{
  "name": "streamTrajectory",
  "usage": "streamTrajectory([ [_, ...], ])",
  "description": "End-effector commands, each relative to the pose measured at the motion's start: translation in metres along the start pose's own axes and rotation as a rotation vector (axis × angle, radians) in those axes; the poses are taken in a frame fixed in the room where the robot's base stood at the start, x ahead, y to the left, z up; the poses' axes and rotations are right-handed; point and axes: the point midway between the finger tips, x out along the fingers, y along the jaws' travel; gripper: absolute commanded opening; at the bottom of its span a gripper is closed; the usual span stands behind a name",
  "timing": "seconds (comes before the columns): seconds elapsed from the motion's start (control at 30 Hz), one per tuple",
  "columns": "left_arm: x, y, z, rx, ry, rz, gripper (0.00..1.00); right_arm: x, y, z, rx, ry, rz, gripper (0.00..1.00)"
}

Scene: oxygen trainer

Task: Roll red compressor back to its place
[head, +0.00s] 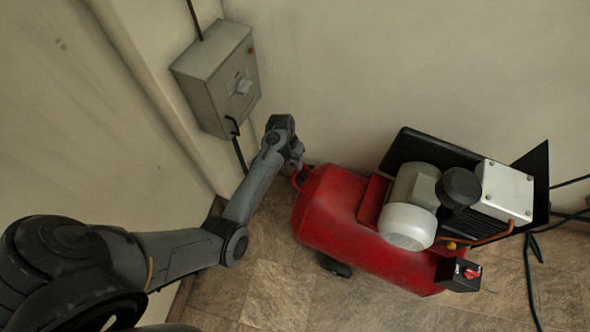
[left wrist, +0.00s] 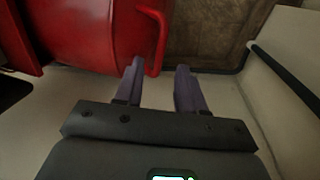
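The red compressor (head: 345,219) stands on the tiled floor near the back wall, with its motor and pump on top. Its red tank (left wrist: 95,35) fills the upper left of the left wrist view. A red handle (head: 299,179) sticks out from the tank's left end. My left gripper (head: 296,163) is at that end, close to the handle. In the left wrist view its two fingers (left wrist: 158,80) are apart, and the handle (left wrist: 156,42) is just beyond the tips, nearer the left finger. Nothing is seen gripped. My right gripper is not in view.
A grey switch box (head: 215,80) with a dark cable hangs on the wall above my left arm. A dark hose (head: 535,270) lies on the floor at the right. The tiled floor (head: 270,290) in front of the compressor is clear.

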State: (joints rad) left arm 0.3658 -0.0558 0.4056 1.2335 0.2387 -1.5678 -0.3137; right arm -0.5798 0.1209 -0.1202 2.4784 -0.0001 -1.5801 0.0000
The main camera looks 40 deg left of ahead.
Motion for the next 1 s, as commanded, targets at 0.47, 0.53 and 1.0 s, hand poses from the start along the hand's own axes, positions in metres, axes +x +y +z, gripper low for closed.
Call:
streamTrajectory([
  [0.47,0.045,0.0,0.0,0.001,0.002,0.0,0.39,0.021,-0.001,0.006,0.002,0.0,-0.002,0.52],
  [0.53,0.046,0.001,0.0,0.001,0.002,0.0,0.39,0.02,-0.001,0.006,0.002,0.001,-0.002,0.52],
  [1.0,0.046,0.0,0.0,0.001,0.001,0.0,0.0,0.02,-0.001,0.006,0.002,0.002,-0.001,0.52],
])
